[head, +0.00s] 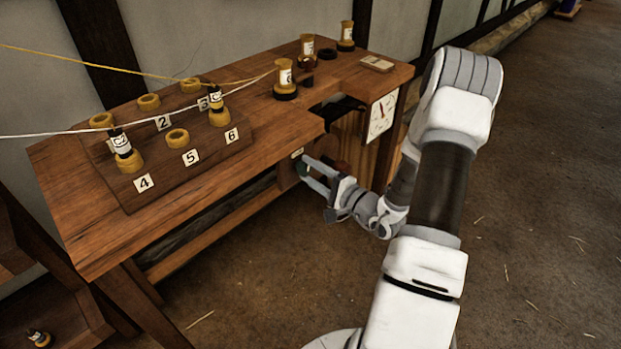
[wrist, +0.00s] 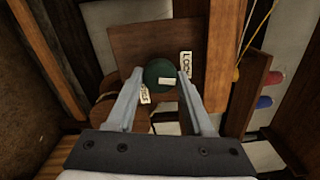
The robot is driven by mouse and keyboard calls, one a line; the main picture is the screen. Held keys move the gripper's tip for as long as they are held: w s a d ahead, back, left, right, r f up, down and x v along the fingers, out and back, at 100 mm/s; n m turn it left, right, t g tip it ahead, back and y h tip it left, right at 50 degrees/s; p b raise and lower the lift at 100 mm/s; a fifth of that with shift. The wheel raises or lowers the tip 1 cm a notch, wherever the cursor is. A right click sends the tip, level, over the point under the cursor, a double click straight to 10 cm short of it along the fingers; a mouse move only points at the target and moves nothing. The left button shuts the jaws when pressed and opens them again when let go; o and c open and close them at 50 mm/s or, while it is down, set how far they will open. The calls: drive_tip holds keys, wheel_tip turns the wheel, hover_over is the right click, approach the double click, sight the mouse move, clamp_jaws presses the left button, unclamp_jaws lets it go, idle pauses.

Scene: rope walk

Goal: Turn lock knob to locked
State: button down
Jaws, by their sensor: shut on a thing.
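The lock knob is a round dark green knob (wrist: 158,72) on a brown wooden plate (wrist: 135,45) in the wrist view. A pale mark shows on its face. A label reading LOCK (wrist: 186,65) is to its right, and a second small label (wrist: 144,94), too small to read surely, is at its lower left. My gripper (wrist: 157,76) has one finger on each side of the knob and is shut on it. In the head view my gripper (head: 306,172) is at the bench's front, below the top, and the knob is mostly hidden by the fingers.
The wooden bench (head: 75,240) carries a numbered board (head: 215,142) with yellow rings and bobbins, and yellow and white cords run to it. A dial (head: 382,115) is on the bench's right end. Open floor (head: 540,200) lies to the right.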

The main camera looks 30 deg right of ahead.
drive_tip(key=shift+f+n+b, duration=0.1)
drive_tip(key=shift+n+b, duration=0.9)
drive_tip(key=shift+n, duration=0.1)
drive_tip(key=shift+c, duration=1.6)
unclamp_jaws()
drive_tip(key=p+v, duration=0.2)
drive_tip(key=v, duration=1.5)
drive_tip(key=shift+s, duration=0.2)
drive_tip(key=shift+d, duration=0.1)
